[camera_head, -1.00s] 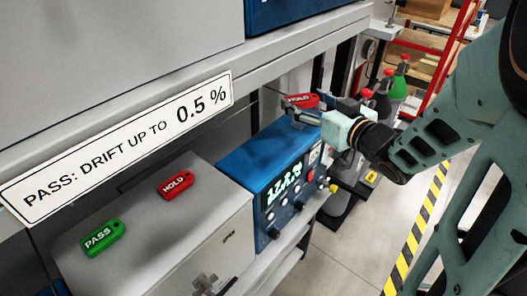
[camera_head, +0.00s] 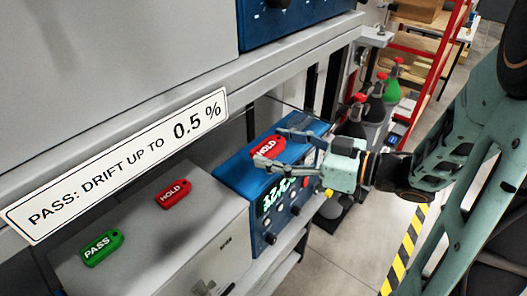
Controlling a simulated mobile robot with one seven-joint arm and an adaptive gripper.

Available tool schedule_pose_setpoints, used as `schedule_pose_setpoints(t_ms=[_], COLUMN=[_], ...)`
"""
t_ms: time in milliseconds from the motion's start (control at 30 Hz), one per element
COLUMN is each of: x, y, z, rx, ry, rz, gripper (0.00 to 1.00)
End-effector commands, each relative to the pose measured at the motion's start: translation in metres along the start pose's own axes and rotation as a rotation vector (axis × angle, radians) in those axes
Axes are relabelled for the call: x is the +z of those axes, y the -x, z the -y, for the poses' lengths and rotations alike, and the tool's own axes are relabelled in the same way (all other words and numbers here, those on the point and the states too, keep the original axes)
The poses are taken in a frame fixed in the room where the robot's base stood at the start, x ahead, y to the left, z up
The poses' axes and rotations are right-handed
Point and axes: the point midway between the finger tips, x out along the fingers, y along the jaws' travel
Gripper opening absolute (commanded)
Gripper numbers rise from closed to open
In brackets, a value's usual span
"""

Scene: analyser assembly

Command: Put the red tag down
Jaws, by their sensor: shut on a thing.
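My gripper (camera_head: 279,149) is shut on a red tag (camera_head: 266,147) marked HOLD, with one finger at each side of it. The tag is over the top of the blue analyser (camera_head: 232,177), its lettering facing up. I cannot tell whether it touches that top. A second red HOLD tag (camera_head: 173,194) lies flat on the grey box (camera_head: 150,235) to the left. A green PASS tag (camera_head: 102,248) lies nearer the left edge of the same box.
A shelf with a label reading "PASS: DRIFT UP TO 0.5 %" (camera_head: 120,163) runs above the boxes. Bottles with red caps (camera_head: 376,95) stand behind my gripper. Yellow-black tape (camera_head: 405,250) marks the floor at right.

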Motion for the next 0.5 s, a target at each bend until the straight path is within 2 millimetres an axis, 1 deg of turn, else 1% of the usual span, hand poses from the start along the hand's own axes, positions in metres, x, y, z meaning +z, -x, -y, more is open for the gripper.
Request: schedule_pose_setpoints(t_ms=[33, 200, 400, 500], x=[0.016, 0.030, 0.054, 0.061], y=[-0.012, -0.042, -0.059, -0.066], z=[-0.008, -0.036, -0.050, -0.057], rx=[-0.004, -0.003, -0.002, 0.000], ry=[0.002, 0.001, -0.001, -0.001], rz=[0.001, 0.000, 0.001, 0.001], gripper=[0.41, 0.41, 0.41, 0.41])
